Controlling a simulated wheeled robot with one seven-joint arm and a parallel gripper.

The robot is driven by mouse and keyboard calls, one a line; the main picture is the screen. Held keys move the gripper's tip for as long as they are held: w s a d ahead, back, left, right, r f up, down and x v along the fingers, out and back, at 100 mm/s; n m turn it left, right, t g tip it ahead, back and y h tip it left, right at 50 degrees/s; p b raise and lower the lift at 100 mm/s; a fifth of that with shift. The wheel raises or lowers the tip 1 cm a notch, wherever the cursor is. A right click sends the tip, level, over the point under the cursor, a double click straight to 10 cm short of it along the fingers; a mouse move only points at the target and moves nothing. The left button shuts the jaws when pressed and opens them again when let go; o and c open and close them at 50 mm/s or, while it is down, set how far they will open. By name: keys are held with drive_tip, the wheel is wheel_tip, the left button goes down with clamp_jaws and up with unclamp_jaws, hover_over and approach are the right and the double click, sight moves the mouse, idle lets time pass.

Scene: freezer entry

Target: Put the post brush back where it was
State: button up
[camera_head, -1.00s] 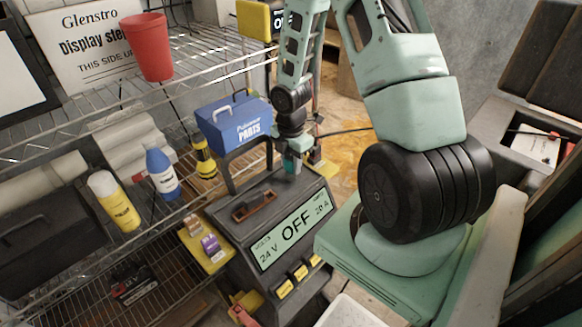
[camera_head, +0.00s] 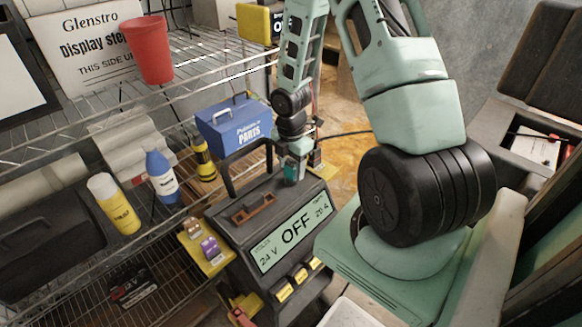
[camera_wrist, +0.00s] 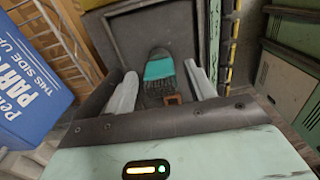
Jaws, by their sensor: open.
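The post brush, a small teal-and-dark piece (camera_head: 291,174), is at the far right part of the dark charger's top (camera_head: 225,205), just under my gripper (camera_head: 292,158). In the wrist view, the brush (camera_wrist: 158,68) shows its teal band and dark ribbed part between my two pale fingers (camera_wrist: 163,90). The fingers are apart, with visible gaps on both sides of it. A brown tray-like piece (camera_head: 254,208) lies on the charger top, left of the brush. I cannot tell exactly how the brush's lower end meets the surface.
The charger's display (camera_head: 293,234) reads OFF, and its carry handle rises behind the brown piece. A blue parts box (camera_head: 228,122) stands close left of my gripper. Wire shelves with bottles (camera_head: 162,176) fill the left. A yellow ledge (camera_head: 205,250) holds small blocks.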

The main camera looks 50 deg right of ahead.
wheel_tip(320, 180, up, 11)
drive_tip(key=p, duration=0.3)
drive_tip(key=a+r+m, duration=0.2)
drive_tip(key=a+r, duration=0.3)
drive_tip(key=a, duration=0.6)
drive_tip(key=s+a+r+m, duration=0.4)
drive_tip(key=s+a, duration=0.4)
drive_tip(key=a, duration=0.3)
drive_tip(key=s+a+r+m, duration=0.3)
drive_tip(key=s+a+r, duration=0.1)
drive_tip(key=s+a, duration=0.5)
drive_tip(key=shift+a+r+m+y, duration=0.3)
drive_tip(key=shift+a+m, duration=0.1)
drive_tip(key=shift+a, duration=0.75)
drive_tip(key=shift+w, duration=0.1)
wheel_tip(320, 180, up, 8)
drive_tip(key=p, duration=0.8)
drive_tip(key=shift+r+p, duration=0.25)
drive_tip(key=shift+p, duration=0.1)
